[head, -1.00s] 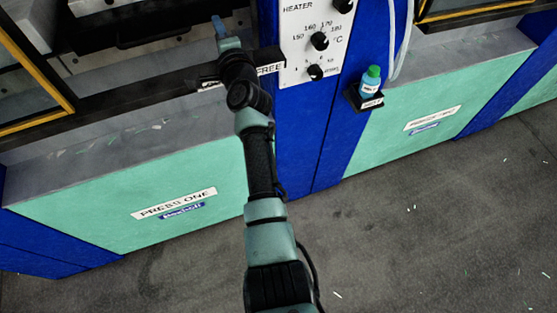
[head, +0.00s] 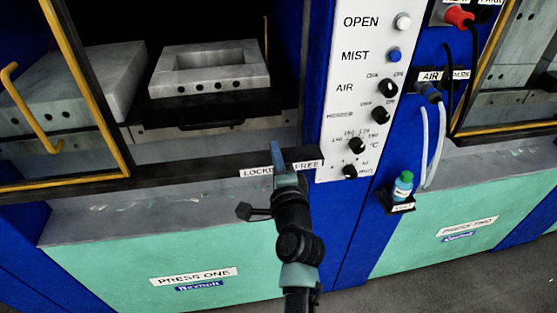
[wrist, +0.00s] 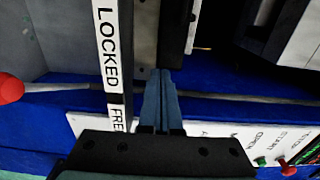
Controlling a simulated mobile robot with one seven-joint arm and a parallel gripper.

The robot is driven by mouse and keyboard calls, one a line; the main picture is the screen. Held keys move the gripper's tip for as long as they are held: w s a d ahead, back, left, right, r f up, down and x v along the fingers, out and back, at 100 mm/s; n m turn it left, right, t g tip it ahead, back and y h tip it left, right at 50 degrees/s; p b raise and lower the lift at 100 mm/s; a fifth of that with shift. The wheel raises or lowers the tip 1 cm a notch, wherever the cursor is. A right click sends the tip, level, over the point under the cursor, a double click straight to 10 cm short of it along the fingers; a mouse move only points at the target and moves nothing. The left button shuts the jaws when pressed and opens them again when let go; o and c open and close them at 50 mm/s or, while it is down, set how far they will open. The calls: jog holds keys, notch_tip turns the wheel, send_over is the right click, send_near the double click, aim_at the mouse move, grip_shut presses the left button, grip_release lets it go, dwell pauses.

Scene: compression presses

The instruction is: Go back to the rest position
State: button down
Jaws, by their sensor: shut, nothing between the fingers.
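My gripper (head: 276,160) is in front of press one, near the bar with the LOCKED/FREE label (head: 283,169). Its blue fingers are together with nothing between them. In the wrist view the shut fingers (wrist: 160,85) point into the picture, to the right of the LOCKED/FREE bar (wrist: 107,45). I cannot tell whether they touch anything. My arm reaches up from the bottom of the head view.
Press one's yellow-edged door (head: 85,90) stands open at left, with a grey mould block (head: 210,85) inside. A control panel (head: 365,60) is right of my gripper. A green-capped bottle (head: 402,187) sits in a holder. Floor shows at bottom right.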

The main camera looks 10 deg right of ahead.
jog(key=s+a+r+n+t+y, duration=0.1)
jog(key=s+a+r+n, duration=0.2)
jog(key=r, duration=0.6)
jog(key=s+a+r+n+t, duration=0.15)
jog(key=r+n, duration=0.25)
jog(key=r, duration=0.5)
jog(key=s+a+r+n+t+y, duration=0.1)
jog(key=s+a+r+n+t, duration=0.2)
jog(key=r, duration=0.6)
jog(key=s+a+r+n+t+h, duration=0.1)
jog(key=s+r+n+t, duration=0.3)
jog(key=s+r, duration=1.3)
jog(key=r+n+h, duration=0.1)
jog(key=n, duration=0.3)
jog(key=shift+r, duration=0.25)
jog(key=shift+a, duration=0.1)
